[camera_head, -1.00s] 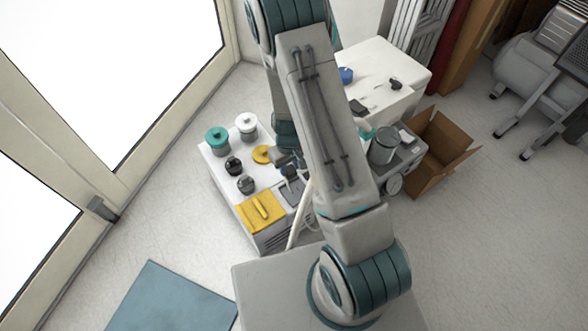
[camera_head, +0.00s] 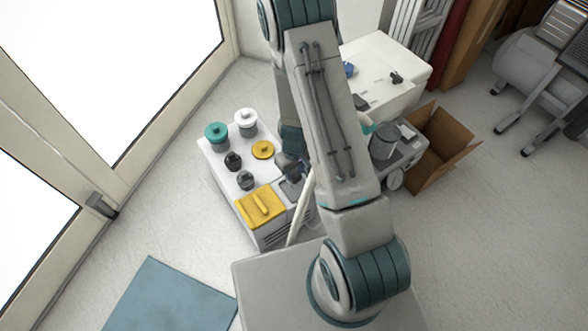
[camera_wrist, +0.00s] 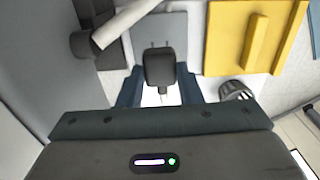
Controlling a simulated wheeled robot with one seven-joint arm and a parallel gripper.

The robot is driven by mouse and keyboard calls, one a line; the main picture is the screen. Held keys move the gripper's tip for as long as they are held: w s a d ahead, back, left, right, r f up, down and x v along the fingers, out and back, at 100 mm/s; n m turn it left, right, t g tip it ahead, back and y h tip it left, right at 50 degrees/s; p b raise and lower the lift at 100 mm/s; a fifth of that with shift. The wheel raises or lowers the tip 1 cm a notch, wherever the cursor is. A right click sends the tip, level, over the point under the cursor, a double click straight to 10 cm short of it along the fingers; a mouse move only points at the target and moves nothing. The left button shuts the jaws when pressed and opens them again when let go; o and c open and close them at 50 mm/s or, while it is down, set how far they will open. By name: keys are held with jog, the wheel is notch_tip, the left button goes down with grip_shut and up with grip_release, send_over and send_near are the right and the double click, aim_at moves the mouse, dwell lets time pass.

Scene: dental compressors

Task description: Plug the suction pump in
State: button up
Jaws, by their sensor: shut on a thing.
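A black plug (camera_wrist: 159,68) is between the fingers of my gripper (camera_wrist: 158,92), which is shut on it, in the wrist view. Just beyond the plug is a grey square plate (camera_wrist: 176,24) with small thin marks at the plug's far end. I cannot tell whether these are prongs or slots, or whether plug and plate touch. In the head view the plate lies on a white cabinet (camera_head: 217,172), beside its yellow panel (camera_head: 261,208). My arm hides most of the gripper and the plug there.
Teal-lidded (camera_head: 216,134) and white-lidded (camera_head: 246,121) jars and dark knobs stand on the cabinet. A pale tube (camera_head: 301,209) rises near the plate. A grey unit with a canister (camera_head: 384,141) and an open cardboard box (camera_head: 441,150) are to the right.

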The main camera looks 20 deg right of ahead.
aim_at(295, 174)
jog(key=shift+f+b, duration=1.4)
jog(key=shift+f, duration=0.7)
jog(key=shift+s+d+p, duration=0.1)
jog(key=shift+s+p, duration=0.2)
jog(key=shift+p, duration=0.05)
jog(key=shift+f+b, duration=0.3)
jog(key=shift+b, duration=0.1)
dwell(0.6)
jog(key=o, duration=1.2)
jog(key=shift+o, duration=0.2)
jog(key=shift+r, duration=0.1)
notch_tip(295, 174, up, 14)
jog(key=p, duration=0.5)
jog(key=shift+w+p, duration=0.2)
jog(key=shift+p, duration=0.2)
jog(key=shift+f, duration=0.2)
